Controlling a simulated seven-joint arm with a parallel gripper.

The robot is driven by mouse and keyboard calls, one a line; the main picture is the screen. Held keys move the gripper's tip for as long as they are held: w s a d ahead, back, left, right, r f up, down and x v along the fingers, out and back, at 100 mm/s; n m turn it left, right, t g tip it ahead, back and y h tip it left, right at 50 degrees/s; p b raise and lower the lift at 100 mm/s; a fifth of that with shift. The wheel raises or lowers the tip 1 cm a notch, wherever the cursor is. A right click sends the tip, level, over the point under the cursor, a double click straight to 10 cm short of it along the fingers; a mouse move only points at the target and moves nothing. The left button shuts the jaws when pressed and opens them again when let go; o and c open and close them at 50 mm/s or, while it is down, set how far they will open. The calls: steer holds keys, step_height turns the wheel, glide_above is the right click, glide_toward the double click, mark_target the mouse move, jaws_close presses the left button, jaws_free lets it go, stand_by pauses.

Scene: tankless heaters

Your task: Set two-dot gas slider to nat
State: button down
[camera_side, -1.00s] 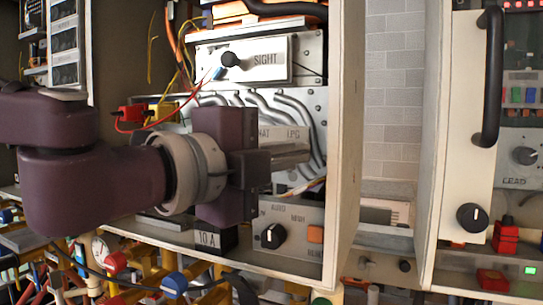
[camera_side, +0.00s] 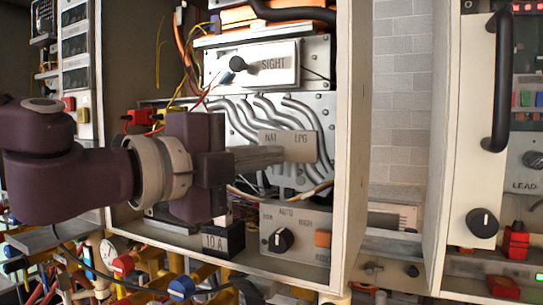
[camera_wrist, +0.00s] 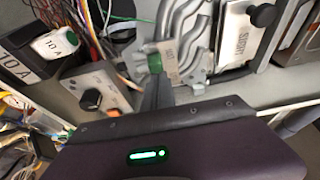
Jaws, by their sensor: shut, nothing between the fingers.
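The gas slider's plate (camera_side: 305,147), marked NAT on its left and LPG on its right, is fixed below the SIGHT panel in the side view. The plate also shows in the wrist view (camera_wrist: 168,52). A small green piece (camera_wrist: 154,62), apparently the slider knob, sits on it just beyond my fingertips. My gripper (camera_side: 282,154) is shut and empty, with its fingertips in front of the plate's lower part, between the two labels. In the wrist view my gripper (camera_wrist: 155,80) points at the green piece; contact is unclear. No dots are readable, and my fingers hide the slider in the side view.
Silver pipes (camera_side: 258,112) surround the plate. The SIGHT panel (camera_side: 270,64) with a black knob is above. An AUTO dial panel (camera_side: 300,232) and a black 10 A block (camera_side: 224,240) are below. The cabinet's right wall (camera_side: 352,150) stands to the right.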

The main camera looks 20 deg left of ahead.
steer(key=shift+w+a, duration=0.1)
steer(key=shift+a, duration=0.15)
steer(key=v, duration=1)
steer(key=shift+d, duration=0.3)
steer(key=s+a+f+n+g+y, duration=0.3)
steer(key=s+a+f+n+y, duration=0.15)
steer(key=a+f+n, duration=0.45)
steer(key=s+a+f+n+g+y, duration=0.4)
steer(key=a+f, duration=0.3)
steer(key=a, duration=0.4)
steer(key=s+d+f+n+g+h, duration=0.2)
steer(key=s+f+n+g, duration=0.2)
steer(key=s+f+n, duration=0.4)
steer(key=shift+s+n, duration=0.3)
steer(key=shift+n, duration=0.2)
